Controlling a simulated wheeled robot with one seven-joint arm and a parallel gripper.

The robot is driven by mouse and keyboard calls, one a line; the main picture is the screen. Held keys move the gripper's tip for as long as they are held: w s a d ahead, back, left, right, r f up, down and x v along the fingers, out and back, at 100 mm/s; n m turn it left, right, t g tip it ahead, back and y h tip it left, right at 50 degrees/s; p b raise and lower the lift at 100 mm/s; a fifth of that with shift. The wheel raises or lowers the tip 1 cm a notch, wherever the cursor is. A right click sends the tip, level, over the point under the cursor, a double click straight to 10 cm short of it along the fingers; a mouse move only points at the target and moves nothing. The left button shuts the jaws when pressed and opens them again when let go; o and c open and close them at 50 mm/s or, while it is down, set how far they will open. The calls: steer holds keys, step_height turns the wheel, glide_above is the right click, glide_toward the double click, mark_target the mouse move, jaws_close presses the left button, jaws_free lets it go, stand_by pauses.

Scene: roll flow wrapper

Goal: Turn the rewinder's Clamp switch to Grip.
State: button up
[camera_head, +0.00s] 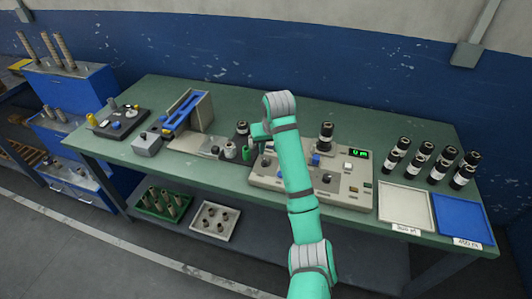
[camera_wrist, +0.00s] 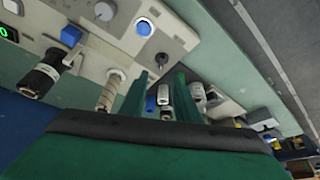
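The rewinder (camera_head: 345,190) is a beige console with a green display, near the middle of the bench. A black pointer knob (camera_wrist: 162,59) on a beige plate shows just beyond my fingertips in the wrist view; its lettering is unreadable, so I cannot confirm it is the Clamp switch or read its setting. My gripper (camera_wrist: 161,80) has two green fingers spread apart, with nothing held between them. In the head view my gripper (camera_head: 252,138) is above the console's left end, and my arm covers part of the console. The knob stands apart from the fingers.
Black-and-white rolls (camera_head: 424,150) stand at the right behind a white tray (camera_head: 403,205) and a blue tray (camera_head: 463,218). A blue-topped unit (camera_head: 187,108) stands left.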

mark_target(265, 161)
steer(key=x, duration=1)
steer(key=shift+a+f, duration=0.15)
steer(key=shift+f, duration=0.15)
jaws_close()
